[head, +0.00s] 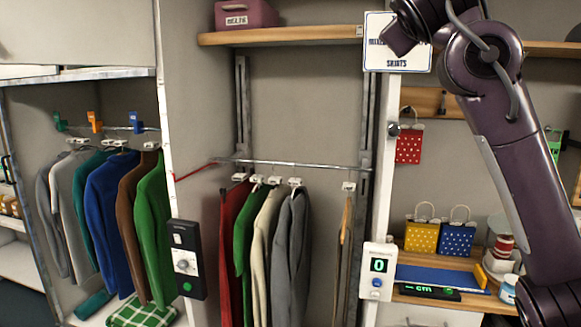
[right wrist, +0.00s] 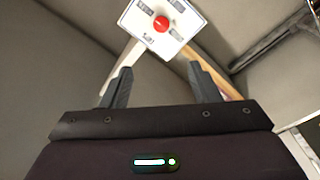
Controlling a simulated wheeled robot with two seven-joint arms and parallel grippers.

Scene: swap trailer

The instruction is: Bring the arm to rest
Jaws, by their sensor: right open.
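My right arm (head: 510,150) rises along the right side of the head view and bends at the top, in front of a white sign. Its gripper cannot be made out there. In the right wrist view my right gripper (right wrist: 160,68) is open, with its two grey fingers apart and nothing between them. A white panel with a red button (right wrist: 161,23) lies beyond the fingertips, apart from them. My left arm and gripper are not in view.
Clothes hang from a rail (head: 300,164) in the middle bay and in the left bay. A white sign (head: 398,58) is close to my arm. A control box (head: 187,262) and a counter box (head: 377,272) are on the posts. Small patterned bags (head: 422,238) stand on the right shelf.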

